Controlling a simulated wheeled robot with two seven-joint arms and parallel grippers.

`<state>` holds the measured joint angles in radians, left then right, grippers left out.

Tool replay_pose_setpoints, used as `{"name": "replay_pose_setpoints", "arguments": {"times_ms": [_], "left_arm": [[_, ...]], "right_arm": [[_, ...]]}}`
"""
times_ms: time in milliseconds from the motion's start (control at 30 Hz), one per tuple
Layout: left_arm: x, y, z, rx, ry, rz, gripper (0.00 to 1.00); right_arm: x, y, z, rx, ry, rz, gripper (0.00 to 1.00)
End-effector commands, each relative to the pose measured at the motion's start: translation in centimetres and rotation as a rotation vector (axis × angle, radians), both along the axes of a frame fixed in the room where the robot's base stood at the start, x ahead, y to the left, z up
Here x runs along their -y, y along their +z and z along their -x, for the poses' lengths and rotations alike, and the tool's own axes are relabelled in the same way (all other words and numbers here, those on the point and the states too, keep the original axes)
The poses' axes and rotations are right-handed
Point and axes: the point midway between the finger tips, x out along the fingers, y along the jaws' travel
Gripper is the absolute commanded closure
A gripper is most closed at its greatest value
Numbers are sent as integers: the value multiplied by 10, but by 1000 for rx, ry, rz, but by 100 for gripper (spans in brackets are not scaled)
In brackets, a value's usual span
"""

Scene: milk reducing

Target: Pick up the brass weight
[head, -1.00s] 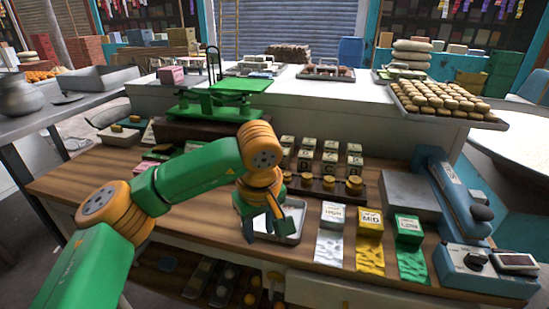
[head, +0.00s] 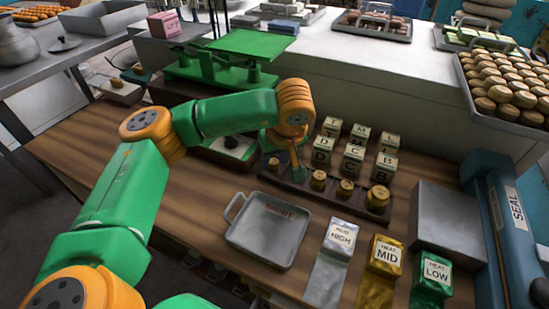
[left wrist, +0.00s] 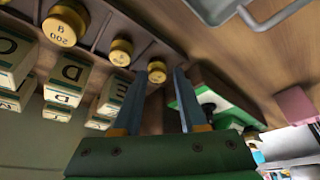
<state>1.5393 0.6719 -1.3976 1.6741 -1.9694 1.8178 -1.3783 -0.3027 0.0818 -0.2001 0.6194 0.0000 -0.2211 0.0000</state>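Several brass weights of graded size stand in a dark rack (head: 330,201) in the head view. A large brass weight (head: 378,198) is at the right end and a small brass weight (head: 273,163) at the left. My left gripper (head: 298,176) is over the rack's left part, partly hidden by its own wrist. In the left wrist view, its two fingers (left wrist: 160,74) are apart, with a small brass weight (left wrist: 157,70) showing near and between the tips. Contact cannot be told. A weight marked 200 g (left wrist: 65,24) is farther left there. My right gripper is not in view.
Lettered blocks (head: 352,158) stand right behind the rack. A grey metal tray (head: 268,232) lies in front, on clear wood. A green balance scale (head: 225,70) is at back left. Packets marked HIGH, MID and LOW (head: 436,272) and a blue sealer (head: 505,220) are at right.

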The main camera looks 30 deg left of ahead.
Motion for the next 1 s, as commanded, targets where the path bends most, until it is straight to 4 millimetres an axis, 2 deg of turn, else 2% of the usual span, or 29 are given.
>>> {"name": "replay_pose_setpoints", "arguments": {"times_ms": [100, 300, 400, 467, 833, 933, 1000], "left_arm": [[-4, -11, -3, -2, 0, -1, 59], [-4, -13, -3, 0, -1, -1, 59], [-4, -13, -3, 0, -1, -1, 86], [-4, -13, -3, 0, -1, 0, 100], [-3, -10, -4, 2, 0, 1, 100], [-3, -1, -4, 6, 1, 1, 100], [-3, 13, -5, 9, 1, 2, 100]], "right_arm": [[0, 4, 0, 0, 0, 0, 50], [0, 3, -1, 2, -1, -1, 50], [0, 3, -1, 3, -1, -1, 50], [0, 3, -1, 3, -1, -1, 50], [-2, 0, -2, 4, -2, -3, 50], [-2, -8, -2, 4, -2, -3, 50], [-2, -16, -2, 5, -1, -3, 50]]}}
